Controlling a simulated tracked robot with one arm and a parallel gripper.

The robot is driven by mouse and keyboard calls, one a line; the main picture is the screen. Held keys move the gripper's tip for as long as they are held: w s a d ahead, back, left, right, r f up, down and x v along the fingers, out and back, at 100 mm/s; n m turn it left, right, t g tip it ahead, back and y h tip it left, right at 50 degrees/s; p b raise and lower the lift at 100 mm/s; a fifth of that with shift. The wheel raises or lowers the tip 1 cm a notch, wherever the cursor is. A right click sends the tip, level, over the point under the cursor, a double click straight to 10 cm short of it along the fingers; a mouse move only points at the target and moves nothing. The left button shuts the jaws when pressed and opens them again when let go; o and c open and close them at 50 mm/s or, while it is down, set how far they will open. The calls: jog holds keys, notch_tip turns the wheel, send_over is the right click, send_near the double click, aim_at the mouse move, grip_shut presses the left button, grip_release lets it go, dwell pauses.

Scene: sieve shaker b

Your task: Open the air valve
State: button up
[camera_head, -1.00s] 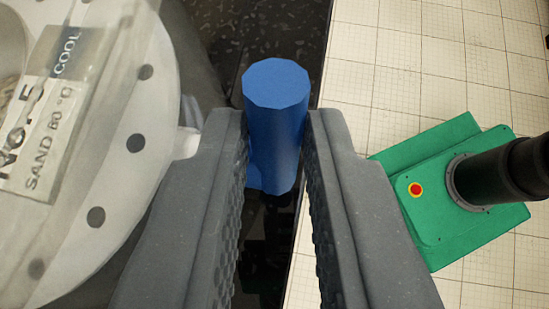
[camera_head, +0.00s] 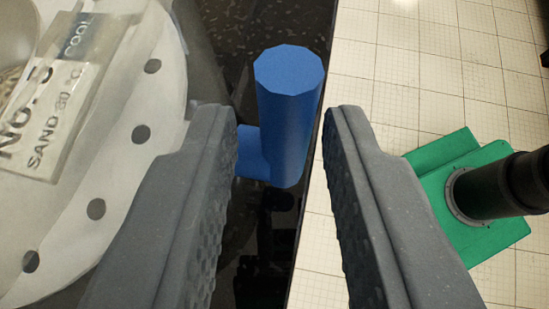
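The air valve's blue handle (camera_head: 288,125) shows in the head camera view as an upright faceted cylinder with a short blue stub at its lower left. It stands near the dark edge, just beyond and between my gripper's fingertips. My gripper (camera_head: 280,112) is open, with one grey ridged finger on each side of the handle. There is a gap on the right side; the left finger overlaps the blue stub in the picture, and I cannot tell whether it touches. The lower end of the handle is in shadow.
A large pale round flange (camera_head: 90,150) with dark holes and a label (camera_head: 60,110) reading "SAND" fills the left. A green base (camera_head: 480,200) with a black post (camera_head: 505,185) stands on the tiled floor (camera_head: 410,70) at the right.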

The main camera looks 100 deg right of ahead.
dwell(0.5)
jog(key=p+v, duration=1)
jog(key=v, duration=0.3)
jog(key=shift+a+r, duration=0.15)
jog(key=shift+a, duration=0.15)
dwell(0.7)
jog(key=shift+w+p, duration=0.2)
jog(key=shift+p, duration=0.1)
dwell(0.3)
